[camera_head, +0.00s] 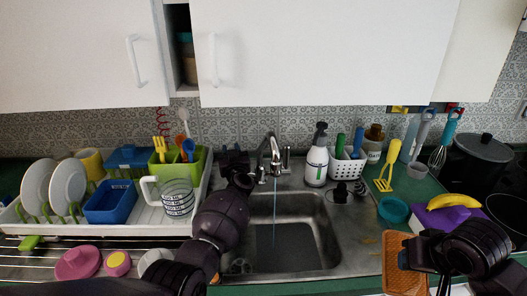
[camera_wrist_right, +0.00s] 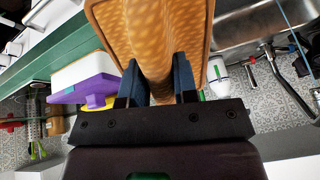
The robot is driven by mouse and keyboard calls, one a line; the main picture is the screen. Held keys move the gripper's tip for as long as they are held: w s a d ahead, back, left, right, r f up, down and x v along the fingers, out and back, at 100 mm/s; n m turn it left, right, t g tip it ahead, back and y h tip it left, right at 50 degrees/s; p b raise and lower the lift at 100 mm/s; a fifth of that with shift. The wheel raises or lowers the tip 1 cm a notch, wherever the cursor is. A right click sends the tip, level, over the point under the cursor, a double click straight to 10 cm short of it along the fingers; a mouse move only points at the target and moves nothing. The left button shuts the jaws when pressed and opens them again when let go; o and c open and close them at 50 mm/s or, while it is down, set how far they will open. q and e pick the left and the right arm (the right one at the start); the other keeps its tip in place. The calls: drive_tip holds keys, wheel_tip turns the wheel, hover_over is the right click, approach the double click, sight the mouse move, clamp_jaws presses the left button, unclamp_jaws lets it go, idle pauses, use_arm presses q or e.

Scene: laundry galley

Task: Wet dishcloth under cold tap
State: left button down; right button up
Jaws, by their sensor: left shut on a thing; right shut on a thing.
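The chrome tap (camera_head: 274,155) stands behind the steel sink (camera_head: 300,262). A thin stream of water (camera_head: 274,205) falls from its spout into the basin. My left gripper (camera_head: 239,165) is at the left side of the tap, shut on its handle; the dark wrist hides most of the contact. The orange-brown dishcloth (camera_head: 403,272) hangs at the sink's right, away from the stream. My right gripper (camera_wrist_right: 155,88) is shut on the dishcloth, which bunches between its fingers in the right wrist view (camera_wrist_right: 110,25).
A soap bottle (camera_head: 316,164) and white caddy (camera_head: 346,166) stand behind the sink. A dish rack (camera_head: 150,216) with a measuring jug (camera_head: 177,196) is at left. The basin looks free.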

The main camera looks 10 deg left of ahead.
use_arm(q)
drive_tip(key=c, duration=0.8)
unclamp_jaws()
drive_tip(key=shift+c, duration=0.2)
use_arm(e)
drive_tip(key=shift+r, duration=0.1)
use_arm(q)
drive_tip(key=shift+s+d+p, duration=0.3)
drive_tip(key=shift+s+p, duration=0.2)
drive_tip(key=shift+p, duration=0.1)
use_arm(e)
drive_tip(key=shift+r, duration=0.6)
wheel_tip(320, 180, up, 5)
drive_tip(key=p, duration=0.5)
drive_tip(key=shift+f, duration=0.15)
use_arm(q)
drive_tip(key=v, duration=1.1)
drive_tip(key=shift+f, duration=0.2)
